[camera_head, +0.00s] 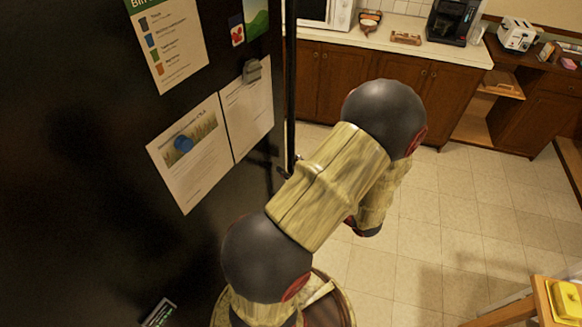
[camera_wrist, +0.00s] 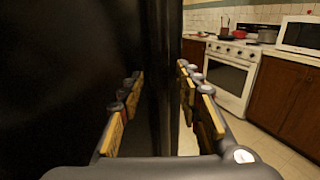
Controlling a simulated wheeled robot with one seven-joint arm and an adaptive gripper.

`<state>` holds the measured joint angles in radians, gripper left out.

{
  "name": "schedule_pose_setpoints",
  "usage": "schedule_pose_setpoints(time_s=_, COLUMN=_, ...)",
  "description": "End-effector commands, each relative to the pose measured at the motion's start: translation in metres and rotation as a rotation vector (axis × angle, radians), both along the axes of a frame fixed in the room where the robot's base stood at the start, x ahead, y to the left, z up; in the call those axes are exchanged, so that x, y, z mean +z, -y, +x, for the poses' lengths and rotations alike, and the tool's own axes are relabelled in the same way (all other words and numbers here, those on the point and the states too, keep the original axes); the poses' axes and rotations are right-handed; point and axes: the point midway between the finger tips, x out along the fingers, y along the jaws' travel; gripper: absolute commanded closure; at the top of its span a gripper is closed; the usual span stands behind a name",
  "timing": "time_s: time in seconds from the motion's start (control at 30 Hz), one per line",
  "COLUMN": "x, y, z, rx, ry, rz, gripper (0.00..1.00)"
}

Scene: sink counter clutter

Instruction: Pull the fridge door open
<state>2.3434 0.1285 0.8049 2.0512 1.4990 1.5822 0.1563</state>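The fridge (camera_head: 90,130) is a tall black cabinet filling the left of the head view, its door seen closed. Its handle (camera_head: 290,85) is a long dark vertical bar along the door's right edge. In the wrist view, the dark bar of the handle (camera_wrist: 163,60) runs upright between the fingers of my gripper (camera_wrist: 160,75). The fingers stand apart on either side of it, and I cannot make out contact. In the head view my arm hides most of the gripper and the lower handle.
Paper sheets (camera_head: 188,150) and magnets cover the fridge front. A counter (camera_head: 400,38) with brown cabinets runs along the back. A white stove (camera_wrist: 230,75) stands beyond in the wrist view. A wooden table (camera_head: 540,295) is at lower right. The tiled floor (camera_head: 440,220) between is clear.

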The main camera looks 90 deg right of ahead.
Motion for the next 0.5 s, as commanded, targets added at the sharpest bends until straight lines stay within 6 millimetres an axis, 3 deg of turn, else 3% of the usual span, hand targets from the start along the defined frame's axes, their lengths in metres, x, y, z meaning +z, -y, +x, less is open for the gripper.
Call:
schedule_pose_setpoints(time_s=0.17, x=0.000, y=-0.006, z=-0.009, rx=-0.003, ry=0.000, rz=0.000, gripper=0.66)
schedule_pose_setpoints(time_s=0.5, x=0.000, y=-0.043, z=-0.053, rx=-0.006, ry=0.001, rz=-0.001, gripper=0.66)
